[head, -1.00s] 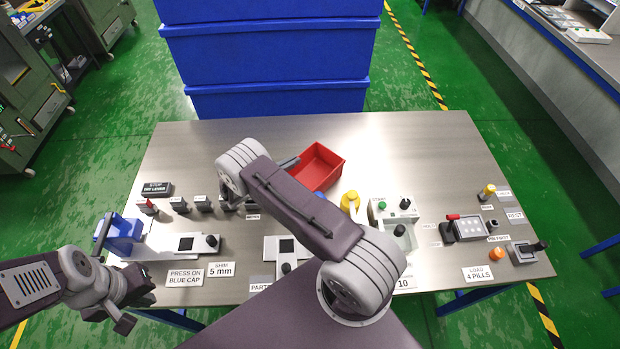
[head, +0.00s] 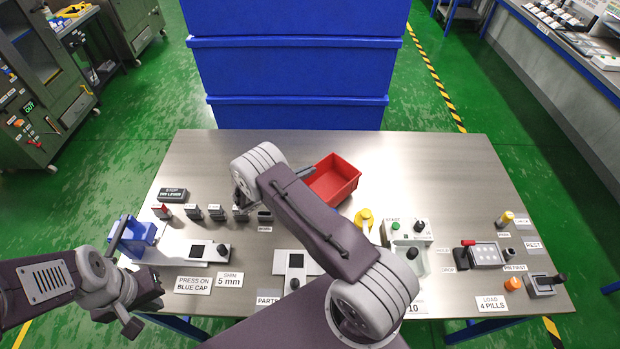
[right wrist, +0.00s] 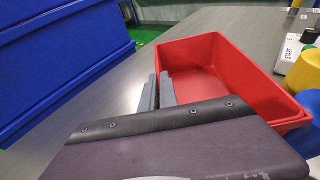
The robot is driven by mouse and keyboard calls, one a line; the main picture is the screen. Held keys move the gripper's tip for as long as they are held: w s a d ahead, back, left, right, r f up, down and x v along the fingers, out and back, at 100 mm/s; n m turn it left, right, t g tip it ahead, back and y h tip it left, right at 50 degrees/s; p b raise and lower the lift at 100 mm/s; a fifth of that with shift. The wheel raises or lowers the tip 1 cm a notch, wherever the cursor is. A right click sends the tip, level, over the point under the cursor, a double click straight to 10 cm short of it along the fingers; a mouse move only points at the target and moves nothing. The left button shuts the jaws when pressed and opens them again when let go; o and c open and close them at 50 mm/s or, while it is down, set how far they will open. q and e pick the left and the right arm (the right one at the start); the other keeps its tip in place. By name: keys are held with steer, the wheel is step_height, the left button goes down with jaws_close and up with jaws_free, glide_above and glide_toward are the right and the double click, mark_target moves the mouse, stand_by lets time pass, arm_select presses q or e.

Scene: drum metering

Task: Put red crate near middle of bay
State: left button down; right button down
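The red crate (head: 345,190) is an open, empty box at the back middle of the steel table, and it fills the upper right of the right wrist view (right wrist: 205,75). My right gripper (head: 306,173) is at the crate's left wall. In the right wrist view its two grey fingers (right wrist: 160,92) are close together and appear to pinch that wall. My forearm hides part of the contact. My left gripper (head: 140,300) is at the table's front left, apart from the crate; its finger gap is not clear. No marked bay is clearly identifiable.
Stacked blue bins (head: 295,70) stand behind the table (head: 440,155). Labelled fixtures line its front. A yellow object (head: 364,218) and the START station (head: 405,232) lie right of the crate. The back right of the tabletop is clear.

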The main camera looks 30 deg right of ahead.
step_height(320, 180, up, 15)
steer(key=shift+r+b, duration=0.15)
steer(key=shift+b, duration=0.3)
